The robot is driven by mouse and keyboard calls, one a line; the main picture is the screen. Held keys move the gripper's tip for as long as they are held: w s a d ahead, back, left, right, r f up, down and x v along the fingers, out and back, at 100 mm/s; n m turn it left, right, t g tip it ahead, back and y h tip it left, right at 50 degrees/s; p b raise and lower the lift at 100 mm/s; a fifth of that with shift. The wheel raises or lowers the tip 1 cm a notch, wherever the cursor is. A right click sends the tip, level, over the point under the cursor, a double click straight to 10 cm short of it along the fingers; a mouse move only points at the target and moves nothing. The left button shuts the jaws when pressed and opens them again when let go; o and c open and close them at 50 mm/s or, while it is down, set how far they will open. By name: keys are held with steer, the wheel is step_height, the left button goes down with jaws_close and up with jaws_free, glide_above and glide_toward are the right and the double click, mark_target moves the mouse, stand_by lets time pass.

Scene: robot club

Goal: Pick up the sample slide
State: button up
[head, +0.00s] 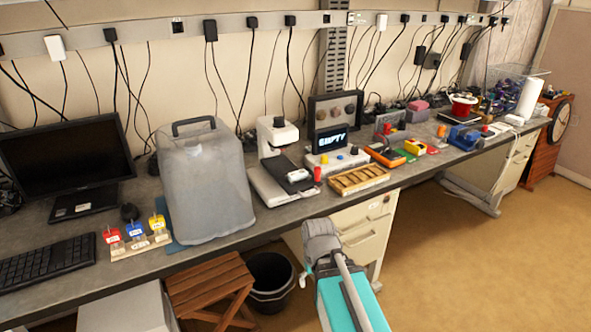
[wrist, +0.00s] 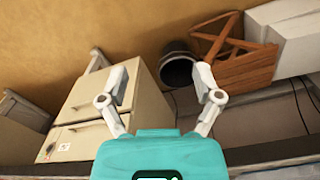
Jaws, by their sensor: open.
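I cannot make out a sample slide for certain in either view. In the head view a wooden slotted tray (head: 358,180) lies at the front edge of the bench, and any slide in it is too small to tell. A white microscope-like device (head: 278,135) stands behind and left of it. My gripper (wrist: 160,82) is open and empty in the wrist view, its two grey fingers wide apart. It is off the bench, with a drawer cabinet (wrist: 112,108) and the floor beyond it. In the head view my teal arm shows below the tray, in front of the bench.
A wooden stool (head: 208,285) and a black bin (head: 271,280) stand below the bench. The floor at right is clear.

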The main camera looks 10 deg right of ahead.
step_height(320, 180, up, 21)
steer(key=w+p, duration=0.2)
steer(key=p, duration=1.8)
step_height(320, 180, up, 11)
steer(key=n+p, duration=1.1)
steer(key=n, duration=1.1)
glide_above(298, 173)
steer(key=shift+d, duration=0.1)
steer(key=shift+s+f+b, duration=0.1)
steer(key=shift+f+b, duration=0.05)
steer(key=shift+b, duration=0.15)
step_height(298, 173, down, 8)
steer(key=b, duration=0.8)
steer(key=shift+f, duration=0.2)
steer(key=shift+f+b, duration=0.15)
steer(key=shift+b, duration=0.25)
step_height(298, 173, down, 5)
steer(key=b, duration=0.5)
